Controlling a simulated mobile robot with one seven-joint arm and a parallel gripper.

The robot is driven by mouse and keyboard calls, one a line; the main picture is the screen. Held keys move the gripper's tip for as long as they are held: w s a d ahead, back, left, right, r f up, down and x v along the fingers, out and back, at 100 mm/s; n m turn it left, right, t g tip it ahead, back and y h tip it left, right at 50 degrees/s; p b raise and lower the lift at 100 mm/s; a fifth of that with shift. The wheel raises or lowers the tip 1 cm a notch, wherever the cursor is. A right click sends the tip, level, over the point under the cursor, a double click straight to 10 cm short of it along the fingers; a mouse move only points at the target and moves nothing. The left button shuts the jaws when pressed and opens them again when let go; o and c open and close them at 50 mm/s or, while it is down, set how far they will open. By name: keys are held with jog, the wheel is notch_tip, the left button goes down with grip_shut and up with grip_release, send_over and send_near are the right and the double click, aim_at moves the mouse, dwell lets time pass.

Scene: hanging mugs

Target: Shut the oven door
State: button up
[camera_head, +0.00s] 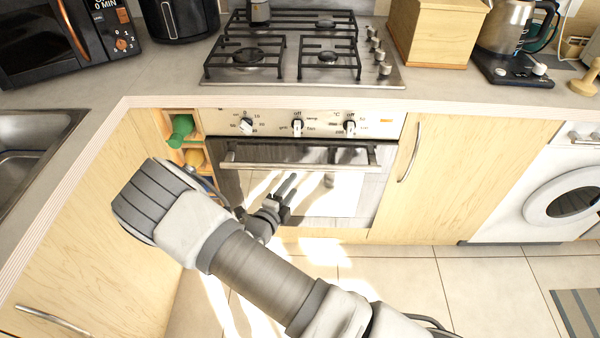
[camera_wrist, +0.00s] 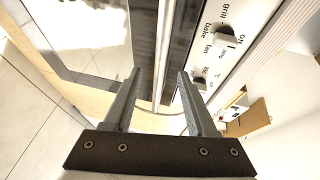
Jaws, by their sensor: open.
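The oven door (camera_head: 340,192) has a reflective glass front and a horizontal metal handle (camera_head: 300,163) near its top. It stands upright under the control panel, shut or nearly so; I cannot tell whether a small gap is there. My gripper (camera_head: 285,190) is open in front of the door, just below the handle in the head view. In the wrist view my gripper (camera_wrist: 158,88) has its two fingers spread, and the handle bar (camera_wrist: 166,45) runs between them in the picture. I cannot tell whether they touch it. Nothing is held.
The control panel (camera_head: 320,122) with several knobs is above the door, under a gas hob (camera_head: 300,55). A small rack with bottles (camera_head: 183,130) is left of the oven. Wooden cabinets flank it; a washing machine (camera_head: 560,190) is at right. The tiled floor in front is free.

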jog(key=v, duration=0.7)
jog(key=shift+p, duration=0.35)
jog(key=s+d+r+m+g+h+p, duration=0.1)
jog(key=s+d+r+m+g+p, duration=0.15)
jog(key=d+r+m+g, duration=0.7)
jog(key=s+d+r+m+g+h+p, duration=0.1)
jog(key=s+d+r+m+g+p, duration=0.15)
jog(key=d+r+m, duration=0.85)
jog(key=s+r+m+t+y+p, duration=0.1)
jog(key=s+r+m+y+p, duration=0.1)
jog(key=s+r+m, duration=0.3)
jog(key=s+r+m+t+y+p, duration=0.1)
jog(key=s+r+m+y, duration=0.3)
jog(key=r+m, duration=0.6)
jog(key=s+r+m+t+y+p, duration=0.1)
jog(key=s+r+m, duration=0.5)
jog(key=m, duration=0.8)
notch_tip(320, 180, up, 3)
jog(key=shift+s+a+f+y+p, duration=0.2)
jog(key=shift+a+y+p, duration=0.3)
jog(key=shift+y+p, duration=0.4)
